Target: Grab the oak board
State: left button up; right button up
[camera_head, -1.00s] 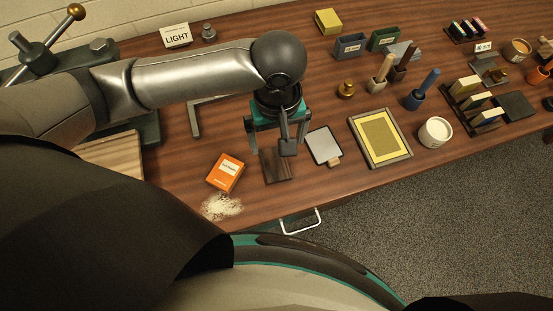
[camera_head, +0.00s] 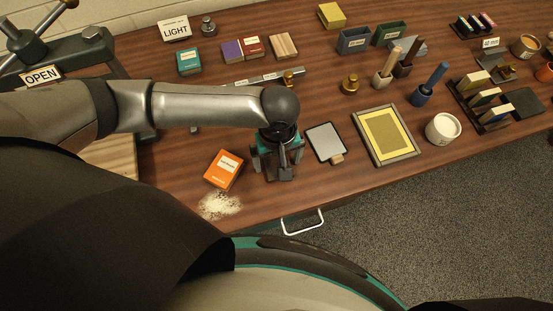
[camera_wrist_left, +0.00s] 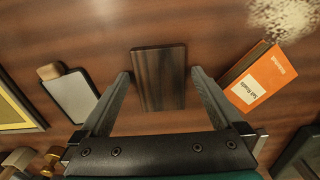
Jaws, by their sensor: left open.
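A dark brown, grained wooden board (camera_wrist_left: 160,85) lies flat on the table in the left wrist view. In the head view it is mostly hidden under my left gripper (camera_head: 278,172). The left gripper is open; in the left wrist view its fingers (camera_wrist_left: 160,74) stand on either side of the board, with a small gap at each side. A pale striped wooden block (camera_head: 284,46) lies at the back of the table. I cannot tell from the frames which of these is oak. My right gripper is not in view.
A grey-faced pad (camera_head: 325,142) lies close right, then a yellow framed screen (camera_head: 386,135). A metal bar (camera_head: 250,80) lies behind. The table's front edge is near.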

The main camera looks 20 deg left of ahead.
pick_arm(q)
jog(key=c, duration=1.3)
jog(key=shift+o, duration=0.2)
jog(key=shift+r, duration=0.15)
